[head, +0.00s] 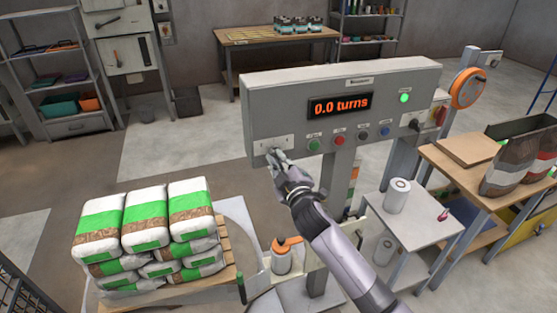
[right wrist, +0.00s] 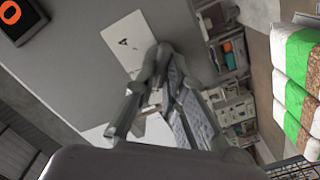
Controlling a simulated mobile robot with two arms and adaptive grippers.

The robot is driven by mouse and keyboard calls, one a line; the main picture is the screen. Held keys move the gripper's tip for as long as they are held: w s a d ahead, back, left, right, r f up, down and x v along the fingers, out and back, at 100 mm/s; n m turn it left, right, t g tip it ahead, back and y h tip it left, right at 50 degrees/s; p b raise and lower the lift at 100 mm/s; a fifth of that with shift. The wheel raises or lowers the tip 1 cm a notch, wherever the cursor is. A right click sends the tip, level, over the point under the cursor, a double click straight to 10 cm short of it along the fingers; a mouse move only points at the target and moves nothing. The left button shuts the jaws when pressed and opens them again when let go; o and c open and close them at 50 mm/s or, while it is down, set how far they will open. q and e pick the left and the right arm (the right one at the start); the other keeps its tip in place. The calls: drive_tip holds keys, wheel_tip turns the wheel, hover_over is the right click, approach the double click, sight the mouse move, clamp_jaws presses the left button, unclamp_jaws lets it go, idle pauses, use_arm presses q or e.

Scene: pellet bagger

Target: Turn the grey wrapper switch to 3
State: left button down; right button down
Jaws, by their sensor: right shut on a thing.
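The grey control panel (head: 260,101) stands in the middle of the head view, with a display (head: 340,106) reading "0.0 turns". At its lower left is a pale switch plate (head: 259,143), also seen in the right wrist view (right wrist: 122,38). My right gripper (head: 275,155) reaches up to this plate and is shut on the grey wrapper switch, which its fingers hide. In the right wrist view the fingers (right wrist: 160,60) come together against the plate. The switch's pointer and setting cannot be read. My left gripper is not in view.
Right of my gripper along the panel are green (head: 314,145), red (head: 340,140) and other buttons, and a dark knob (head: 415,125). A lit green lamp (head: 404,98) is above them. Stacked bags (head: 145,218) stand at left, a small table (head: 418,225) at right.

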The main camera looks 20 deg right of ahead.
drive_tip(key=shift+m, duration=0.3)
drive_tip(key=m+p, duration=0.1)
drive_tip(key=m, duration=0.8)
drive_tip(key=shift+d+p, duration=0.15)
drive_tip(key=shift+p, duration=0.15)
idle(0.5)
drive_tip(key=c, duration=1.7)
unclamp_jaws()
drive_tip(key=shift+o, duration=0.2)
